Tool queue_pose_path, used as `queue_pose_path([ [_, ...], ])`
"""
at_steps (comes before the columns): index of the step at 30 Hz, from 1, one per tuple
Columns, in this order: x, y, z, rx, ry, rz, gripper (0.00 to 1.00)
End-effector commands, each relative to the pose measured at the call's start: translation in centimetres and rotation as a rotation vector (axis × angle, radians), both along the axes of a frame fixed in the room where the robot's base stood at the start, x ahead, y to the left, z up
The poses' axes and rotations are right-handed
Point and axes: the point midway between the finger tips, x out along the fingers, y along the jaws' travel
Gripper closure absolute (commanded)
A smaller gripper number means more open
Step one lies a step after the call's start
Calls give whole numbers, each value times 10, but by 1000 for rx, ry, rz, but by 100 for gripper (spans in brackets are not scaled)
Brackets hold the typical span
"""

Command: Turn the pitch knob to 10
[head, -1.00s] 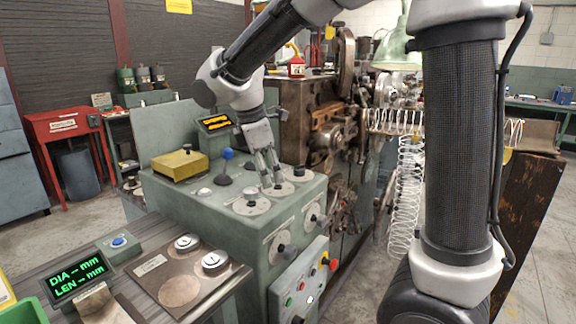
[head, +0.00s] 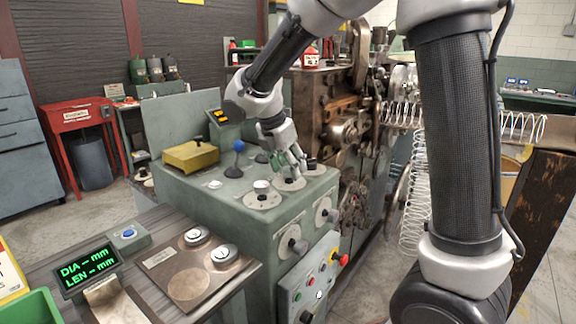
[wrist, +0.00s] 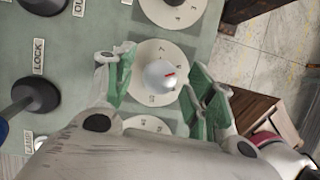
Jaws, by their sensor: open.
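My gripper (head: 291,166) is open and points down over the top of the green control box (head: 225,188), at the middle of three round dials. That knob sits on a pale numbered dial (wrist: 142,60). I see a gap between the knob and each finger. I cannot read which dial is labelled pitch, nor the knob's exact setting. My fingers and wrist hide part of the dials.
A dial with a white-topped knob (head: 262,187) is nearer, and a black knob (head: 312,163) is beyond. A blue-ball lever (head: 239,146) and a yellow box (head: 190,155) stand left. The LOCK lever (wrist: 36,95) is left in the wrist view. The coiler machine (head: 335,110) rises behind.

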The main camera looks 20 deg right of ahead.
Motion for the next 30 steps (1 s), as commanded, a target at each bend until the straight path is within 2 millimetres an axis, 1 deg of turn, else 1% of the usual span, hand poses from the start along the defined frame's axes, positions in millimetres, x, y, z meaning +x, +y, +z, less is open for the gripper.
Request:
queue_pose_path([
  [7,0,-1,-1,0,0,-1,45],
  [8,0,-1,-1,0,0,-1,49],
  [12,0,0,-1,0,0,-1,74],
  [15,0,0,-1,0,0,-1,91],
  [23,0,0,-1,0,0,-17,91],
  [30,1,0,-1,1,0,-120,91],
])
